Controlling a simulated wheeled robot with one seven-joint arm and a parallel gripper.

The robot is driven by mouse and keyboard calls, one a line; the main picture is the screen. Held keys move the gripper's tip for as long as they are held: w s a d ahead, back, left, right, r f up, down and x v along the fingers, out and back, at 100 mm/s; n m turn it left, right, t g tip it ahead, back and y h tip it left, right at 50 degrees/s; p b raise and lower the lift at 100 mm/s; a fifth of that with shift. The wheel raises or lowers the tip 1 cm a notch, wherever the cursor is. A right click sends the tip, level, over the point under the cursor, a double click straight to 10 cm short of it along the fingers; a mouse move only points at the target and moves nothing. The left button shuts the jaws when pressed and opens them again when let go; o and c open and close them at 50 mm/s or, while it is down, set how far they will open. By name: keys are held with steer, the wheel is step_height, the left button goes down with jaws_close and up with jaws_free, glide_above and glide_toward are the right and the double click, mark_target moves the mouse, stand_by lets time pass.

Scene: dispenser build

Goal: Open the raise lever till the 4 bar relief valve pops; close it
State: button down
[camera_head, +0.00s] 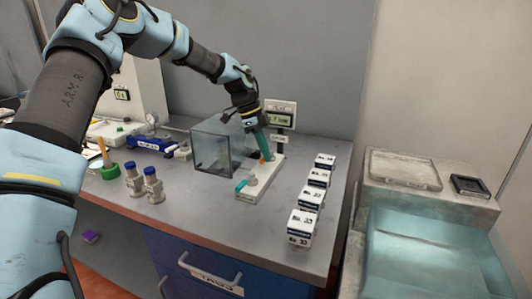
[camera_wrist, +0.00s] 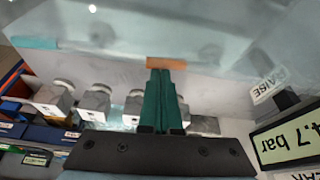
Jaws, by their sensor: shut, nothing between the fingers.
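My gripper (camera_head: 264,156), with green fingers, is shut and empty, pointing down over the far end of a white base plate (camera_head: 250,193). An orange piece (camera_wrist: 166,63), perhaps the lever, lies right at its fingertips in the wrist view; I cannot tell whether they touch. In the wrist view the fingers (camera_wrist: 162,75) are together. A label reading RAISE (camera_wrist: 268,88) stands to their right. A display (camera_wrist: 288,140) reads 4.7 bar, upside down; the display unit (camera_head: 281,108) stands behind the gripper. A teal handle (camera_head: 241,186) lies at the plate's near end. I cannot make out the relief valve.
A clear box (camera_head: 212,158) stands just left of the plate. Several white cartons (camera_head: 300,228) line the bench's right side. Blue-capped bottles (camera_head: 153,188) stand at left. A water-filled basin (camera_head: 425,255) is beyond the bench's right edge. Bare bench lies in front of the plate.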

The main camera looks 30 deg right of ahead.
step_height(320, 180, up, 10)
steer(key=b, duration=0.2)
steer(key=shift+s+d+b, duration=0.15)
steer(key=shift+b, duration=0.25)
steer(key=shift+r, duration=0.1)
stand_by(0.4)
